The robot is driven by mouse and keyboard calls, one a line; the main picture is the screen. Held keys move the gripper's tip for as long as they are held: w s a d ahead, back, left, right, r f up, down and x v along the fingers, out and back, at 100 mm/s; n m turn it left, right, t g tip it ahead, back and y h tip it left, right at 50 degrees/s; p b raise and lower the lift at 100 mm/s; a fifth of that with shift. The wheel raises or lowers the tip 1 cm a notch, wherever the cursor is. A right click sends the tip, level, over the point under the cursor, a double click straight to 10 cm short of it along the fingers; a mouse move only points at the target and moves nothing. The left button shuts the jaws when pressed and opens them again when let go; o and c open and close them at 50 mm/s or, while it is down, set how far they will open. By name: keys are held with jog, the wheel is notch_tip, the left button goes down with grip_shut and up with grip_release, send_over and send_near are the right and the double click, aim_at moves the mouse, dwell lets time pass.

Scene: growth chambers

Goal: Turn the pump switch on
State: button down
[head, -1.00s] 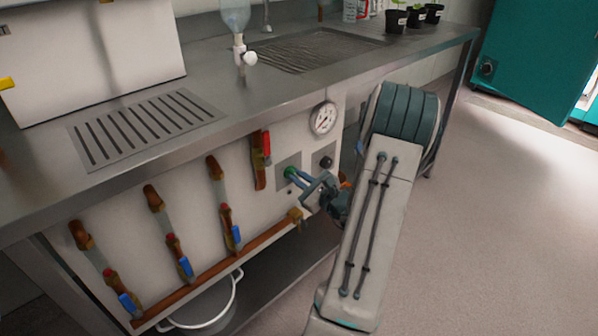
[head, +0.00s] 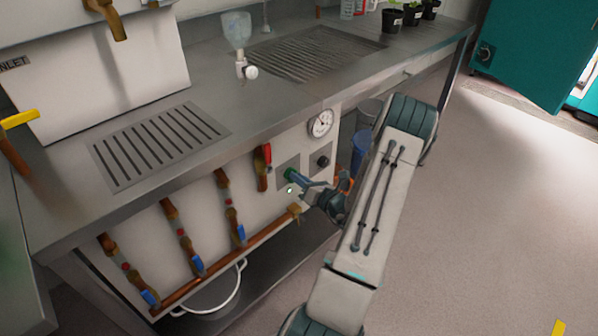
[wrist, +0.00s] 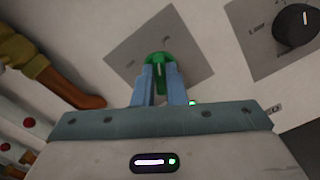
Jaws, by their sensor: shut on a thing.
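The pump switch (head: 290,172) is a green rotary knob on a grey square plate on the white panel under the bench. In the wrist view the green knob (wrist: 158,61) sits between my fingertips, its ridge pointing up and down the picture. My gripper (head: 296,176) reaches it from the right in the head view. In the wrist view my two blue-grey fingers are shut on the knob's sides. The fingers hide part of the knob, and the plate's markings are too small to read. A small green light (wrist: 193,103) shows beside the plate.
A black dial (wrist: 296,25) on its own grey plate is right of the knob. A round gauge (head: 320,123) is above it. A red-handled valve (head: 263,160) and copper pipe (head: 230,262) are close on the left and below. The bench edge overhangs the panel.

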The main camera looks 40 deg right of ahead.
jog(key=shift+m+p, duration=0.95)
jog(key=shift+m, duration=0.35)
jog(key=shift+f, duration=0.15)
jog(key=c, duration=1.5)
grip_release()
jog(key=shift+s, duration=0.1)
jog(key=s, duration=0.9)
jog(key=s+d+p, duration=0.1)
jog(key=s, duration=0.3)
jog(key=shift+s+d, duration=0.1)
jog(key=shift+s, duration=0.25)
